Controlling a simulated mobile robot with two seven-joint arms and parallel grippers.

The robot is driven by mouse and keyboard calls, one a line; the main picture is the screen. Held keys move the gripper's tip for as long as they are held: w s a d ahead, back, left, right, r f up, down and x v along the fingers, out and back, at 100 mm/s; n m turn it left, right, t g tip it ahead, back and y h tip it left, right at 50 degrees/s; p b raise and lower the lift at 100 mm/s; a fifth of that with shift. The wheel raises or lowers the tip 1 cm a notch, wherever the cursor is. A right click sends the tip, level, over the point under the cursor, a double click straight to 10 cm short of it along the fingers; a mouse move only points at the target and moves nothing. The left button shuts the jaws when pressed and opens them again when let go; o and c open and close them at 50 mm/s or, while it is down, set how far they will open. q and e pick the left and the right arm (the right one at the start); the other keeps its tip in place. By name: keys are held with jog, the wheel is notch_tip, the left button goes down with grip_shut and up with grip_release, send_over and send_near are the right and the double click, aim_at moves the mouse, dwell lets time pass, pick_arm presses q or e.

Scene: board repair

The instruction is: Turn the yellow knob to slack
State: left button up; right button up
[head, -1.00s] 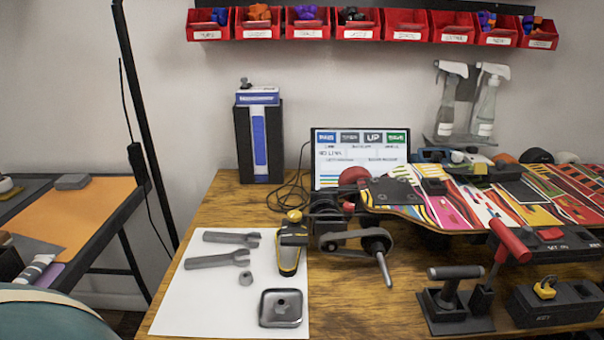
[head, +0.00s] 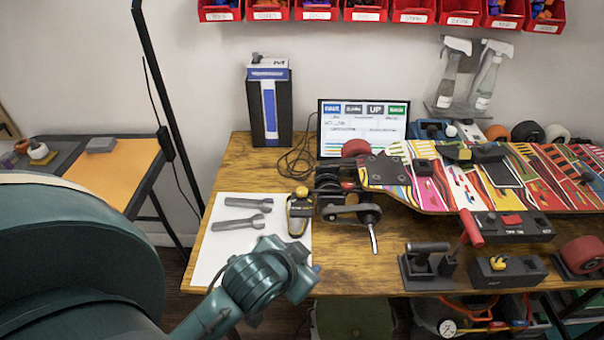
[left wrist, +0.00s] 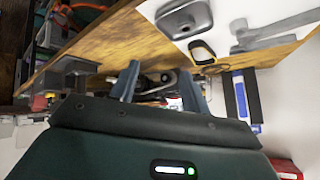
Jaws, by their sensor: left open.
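A round yellow knob (head: 301,191) stands at the left end of the dark wheel-and-belt mechanism (head: 345,205), just above a black-and-yellow hand tool (head: 300,215). Neither setting is readable. My left gripper (left wrist: 160,85) is open and empty in the left wrist view, fingers pointing toward the table edge and the mechanism. In the head view my left arm comes in low over the white mat, with the left wrist apart from both yellow pieces. My right gripper is not in view.
The white mat (head: 215,225) holds two grey wrenches (head: 240,221). A metal tray (left wrist: 185,17) shows in the left wrist view. A patterned skateboard deck (head: 450,190) lies right of the mechanism. A red-handled lever (head: 470,228) stands near the front edge.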

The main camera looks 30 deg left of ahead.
pick_arm(q)
jog(key=w+d+r+m+t+h, duration=0.3)
jog(key=w+d+r+m+t, duration=0.15)
jog(key=w+r, duration=0.35)
jog(key=w+d+r+m+t+h, duration=0.35)
jog(key=w+r+t, duration=0.25)
jog(key=r, duration=0.4)
jog(key=d+r+m+g+h, duration=0.2)
jog(key=d+r+m+h, duration=0.45)
jog(key=m+h, duration=0.45)
jog(key=m+g+y, duration=1.7)
send_over(302, 190)
notch_tip(302, 190, down, 10)
jog(key=r, duration=0.1)
notch_tip(302, 190, down, 13)
jog(key=shift+f+p, duration=0.1)
jog(key=shift+p, duration=0.35)
